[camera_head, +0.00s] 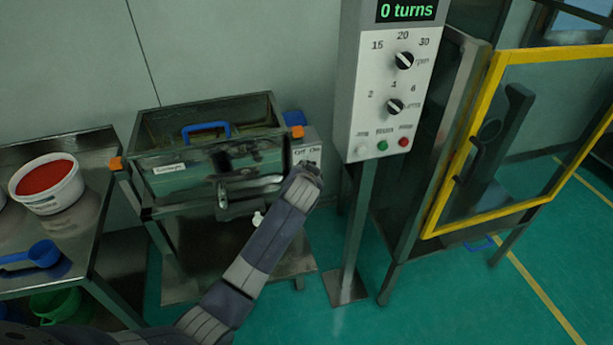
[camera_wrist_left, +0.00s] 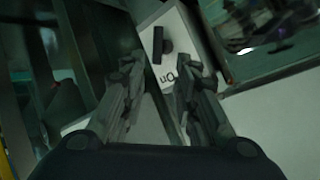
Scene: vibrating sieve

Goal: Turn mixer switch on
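The mixer switch is a dark knob (camera_wrist_left: 163,44) on a pale switch box (camera_head: 306,149), which is fixed to the right side of the metal mixer (camera_head: 205,165). The box carries "Off" and "On" labels; in the wrist view "On" reads upside down. My left gripper (camera_wrist_left: 160,76) is open, with its two fingers apart on either side of the "On" label and the knob ahead of the fingertips. I cannot tell whether a finger touches the box. In the head view my arm end (camera_head: 307,172) hides the knob and most of the gripper. My right gripper is not in view.
A control panel (camera_head: 367,135) on a post reads "0 turns". A yellow-framed door (camera_head: 432,220) stands at the right. A metal table (camera_head: 95,215) at left holds a tub of red material (camera_head: 46,183) and a blue scoop (camera_head: 42,256). Green floor is free around the post.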

